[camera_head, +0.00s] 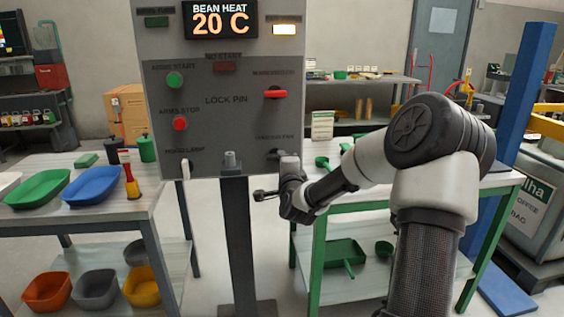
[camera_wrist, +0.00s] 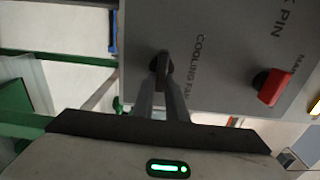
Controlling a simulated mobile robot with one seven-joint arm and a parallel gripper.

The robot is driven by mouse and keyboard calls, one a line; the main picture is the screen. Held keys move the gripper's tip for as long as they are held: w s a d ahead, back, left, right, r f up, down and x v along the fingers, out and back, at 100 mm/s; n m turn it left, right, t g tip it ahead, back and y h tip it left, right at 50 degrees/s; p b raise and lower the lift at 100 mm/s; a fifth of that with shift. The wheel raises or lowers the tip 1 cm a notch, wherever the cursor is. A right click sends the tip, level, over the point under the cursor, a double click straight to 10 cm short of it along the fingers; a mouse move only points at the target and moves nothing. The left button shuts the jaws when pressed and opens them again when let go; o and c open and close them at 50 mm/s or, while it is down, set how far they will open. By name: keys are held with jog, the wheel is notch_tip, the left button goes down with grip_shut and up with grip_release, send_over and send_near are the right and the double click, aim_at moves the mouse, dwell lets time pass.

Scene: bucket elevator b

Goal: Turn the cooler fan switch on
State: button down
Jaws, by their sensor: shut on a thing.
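The cooler fan switch is a small dark knob (camera_wrist: 160,66) at the lower right of the grey control panel (camera_head: 210,120). The label "COOLING FAN" is beside it in the wrist view. The exact angle of the knob is hard to tell.
A red knob (camera_head: 275,94) sits above the switch on the panel. Green (camera_head: 174,80) and red (camera_head: 180,124) buttons are at the left, and a display (camera_head: 220,20) reads "BEAN HEAT 20 C". A green-framed table (camera_head: 400,192) stands close to my arm at right.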

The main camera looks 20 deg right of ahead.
dwell(0.3)
jog(key=c, duration=1.8)
grip_release()
jog(key=shift+o, duration=0.2)
jog(key=shift+s, duration=0.1)
jog(key=p+v, duration=0.2)
jog(key=v, duration=1.5)
jog(key=shift+s+r, duration=0.1)
